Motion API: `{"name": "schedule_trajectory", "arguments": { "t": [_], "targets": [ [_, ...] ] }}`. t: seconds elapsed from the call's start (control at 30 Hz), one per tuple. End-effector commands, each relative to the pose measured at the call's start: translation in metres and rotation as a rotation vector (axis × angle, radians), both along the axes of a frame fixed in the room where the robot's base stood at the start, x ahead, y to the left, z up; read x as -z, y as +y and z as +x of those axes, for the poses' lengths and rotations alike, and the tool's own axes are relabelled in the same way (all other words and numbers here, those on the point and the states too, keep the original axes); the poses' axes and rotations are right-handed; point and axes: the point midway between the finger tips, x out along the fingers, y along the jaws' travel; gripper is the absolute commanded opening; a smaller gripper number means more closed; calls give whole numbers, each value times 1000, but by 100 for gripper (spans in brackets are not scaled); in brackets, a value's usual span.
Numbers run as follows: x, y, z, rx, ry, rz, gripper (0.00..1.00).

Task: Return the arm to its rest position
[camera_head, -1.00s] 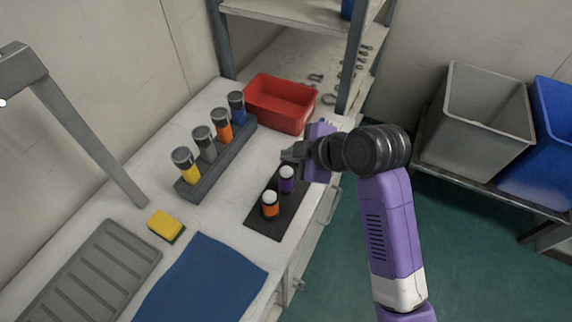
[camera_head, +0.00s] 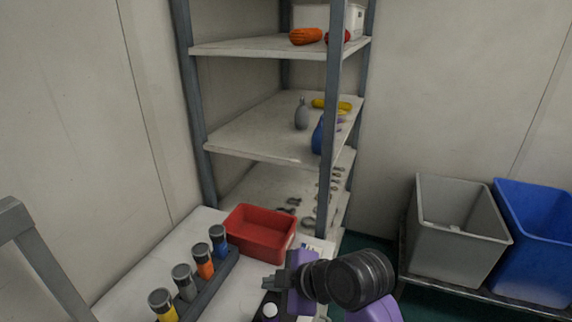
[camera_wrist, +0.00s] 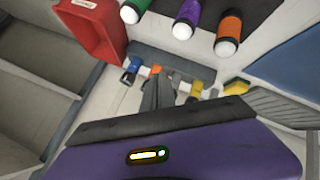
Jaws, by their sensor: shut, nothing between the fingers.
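My gripper (camera_head: 272,281) shows at the bottom centre of the head view, over the white bench and in front of the red bin (camera_head: 262,232). Its dark fingers (camera_wrist: 158,92) are shut and empty in the wrist view, pointing toward the rack. My purple arm runs off the bottom right of the head view, so most of it is hidden.
A dark rack (camera_head: 212,287) holds yellow, grey, orange and blue cylinders left of my gripper. Green (camera_wrist: 134,10), purple (camera_wrist: 186,18) and orange (camera_wrist: 229,32) white-ended bottles show close by in the wrist view. A shelf unit (camera_head: 262,135) stands behind; grey (camera_head: 455,240) and blue (camera_head: 545,245) bins stand right.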

Motion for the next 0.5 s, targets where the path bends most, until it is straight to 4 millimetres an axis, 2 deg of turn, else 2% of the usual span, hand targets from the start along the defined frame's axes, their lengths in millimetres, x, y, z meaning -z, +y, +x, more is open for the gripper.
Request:
{"name": "schedule_trajectory", "arguments": {
  "t": [0.1,0.27,0.37,0.5],
  "targets": [
    [-15,2,16,93,-21,79,0],
    [-57,-4,43,267,-115,256,0],
    [-65,-15,45,377,-148,377,0],
    [-64,-38,35,525,-182,544,0]
  ]
}}
